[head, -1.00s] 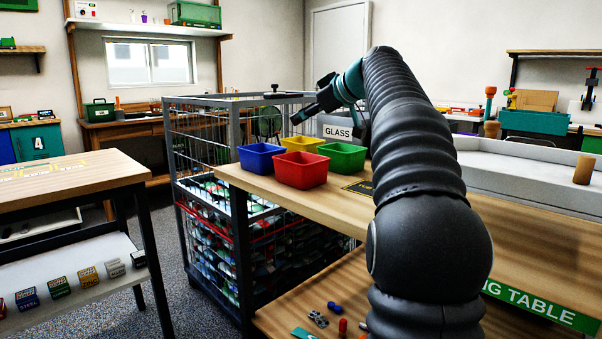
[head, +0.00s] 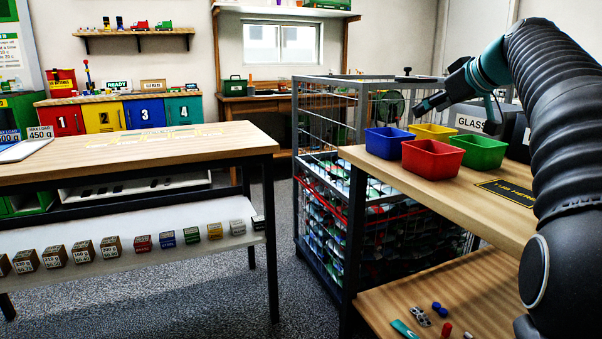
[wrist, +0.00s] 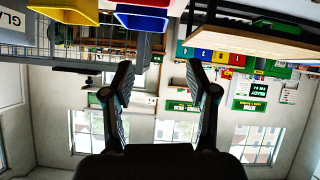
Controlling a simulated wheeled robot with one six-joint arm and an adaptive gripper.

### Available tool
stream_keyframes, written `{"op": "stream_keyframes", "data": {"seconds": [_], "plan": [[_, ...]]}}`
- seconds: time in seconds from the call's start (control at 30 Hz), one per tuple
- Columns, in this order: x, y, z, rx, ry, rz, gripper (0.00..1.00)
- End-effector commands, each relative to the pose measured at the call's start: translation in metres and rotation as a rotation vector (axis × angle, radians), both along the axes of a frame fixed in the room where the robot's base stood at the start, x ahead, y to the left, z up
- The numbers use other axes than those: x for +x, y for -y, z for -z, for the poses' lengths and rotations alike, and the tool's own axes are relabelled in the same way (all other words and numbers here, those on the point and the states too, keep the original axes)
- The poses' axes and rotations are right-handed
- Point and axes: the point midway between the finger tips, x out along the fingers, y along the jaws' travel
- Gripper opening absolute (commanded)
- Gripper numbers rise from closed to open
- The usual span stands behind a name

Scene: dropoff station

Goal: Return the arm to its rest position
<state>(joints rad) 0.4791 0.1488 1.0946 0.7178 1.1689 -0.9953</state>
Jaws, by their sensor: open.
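My arm (head: 565,120) reaches up the right side of the head view and bends over at the top. My gripper (head: 428,103) is at its far end, above and behind the colored bins, in front of the wire cage. In the wrist view my gripper (wrist: 158,85) shows two dark fingers spread wide apart with nothing between them. That view is upside down and looks out into the room, with windows beyond the fingers.
Blue (head: 388,142), yellow (head: 432,131), red (head: 431,158) and green (head: 480,151) bins stand on the wooden table (head: 400,183) below my gripper. A wire cage (head: 325,160) stands beside it. Another table (head: 130,147) is at left. Carpeted floor (head: 255,270) lies free between.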

Motion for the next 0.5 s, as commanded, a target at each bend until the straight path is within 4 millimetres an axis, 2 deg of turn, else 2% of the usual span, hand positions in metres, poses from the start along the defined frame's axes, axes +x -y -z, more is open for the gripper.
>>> {"op": "stream_keyframes", "data": {"seconds": [0.03, 0.2, 0.37, 0.5], "plan": [[-0.015, -0.019, 0.010, 0.016, -0.039, 0.016, 0.58], [-0.065, -0.066, 0.055, 0.064, -0.176, 0.098, 0.58], [-0.121, -0.101, 0.106, 0.086, -0.288, 0.176, 0.58], [-0.175, -0.125, 0.156, 0.090, -0.370, 0.244, 0.58]]}}
